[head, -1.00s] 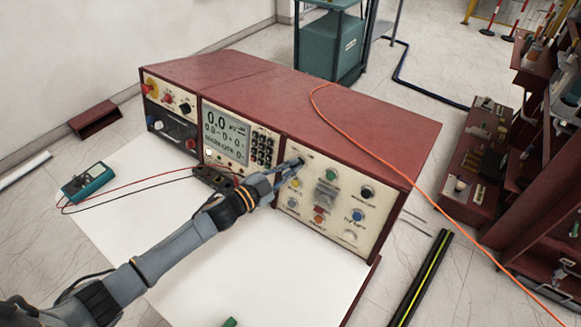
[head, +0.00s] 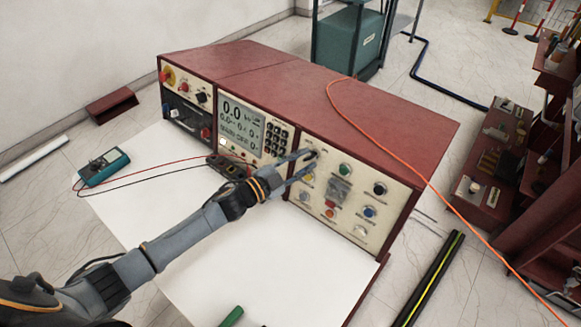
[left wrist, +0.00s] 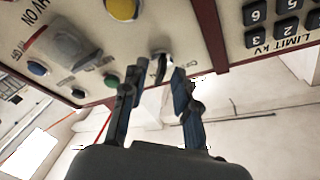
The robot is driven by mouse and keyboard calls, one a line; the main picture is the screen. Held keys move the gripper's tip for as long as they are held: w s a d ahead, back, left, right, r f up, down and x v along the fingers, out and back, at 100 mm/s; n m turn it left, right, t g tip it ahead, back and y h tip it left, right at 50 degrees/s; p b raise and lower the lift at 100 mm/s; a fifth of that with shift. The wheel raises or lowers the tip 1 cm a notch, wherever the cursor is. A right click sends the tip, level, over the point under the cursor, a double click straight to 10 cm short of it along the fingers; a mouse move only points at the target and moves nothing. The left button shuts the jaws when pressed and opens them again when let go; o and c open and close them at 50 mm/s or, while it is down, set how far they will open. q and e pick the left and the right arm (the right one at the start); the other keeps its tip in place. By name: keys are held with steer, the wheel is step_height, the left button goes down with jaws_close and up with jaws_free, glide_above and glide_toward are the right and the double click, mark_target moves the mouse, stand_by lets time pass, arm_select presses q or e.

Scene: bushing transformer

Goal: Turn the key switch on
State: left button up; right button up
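The key switch (left wrist: 159,66) is at the upper left of the cream control panel (head: 318,222); the left wrist view shows its narrow metal part between my fingertips. My left gripper (head: 310,161) reaches the panel from the left. In the left wrist view my left gripper (left wrist: 156,78) is open, its two fingers apart on either side of the key. I cannot tell whether either finger touches it. In the head view the fingers largely hide the switch. My right gripper is not in view.
A green button (head: 345,169), a yellow button (head: 308,177) and a black knob (head: 380,188) are close by on the panel. The display (head: 240,128) is left of it. An orange cable (head: 385,143) crosses the red cabinet top. The white surface (head: 270,265) in front has free room.

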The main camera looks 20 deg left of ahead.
arm_select(q)
steer(key=v, duration=1.1)
steer(key=shift+s+a, duration=0.15)
steer(key=shift+s, duration=0.05)
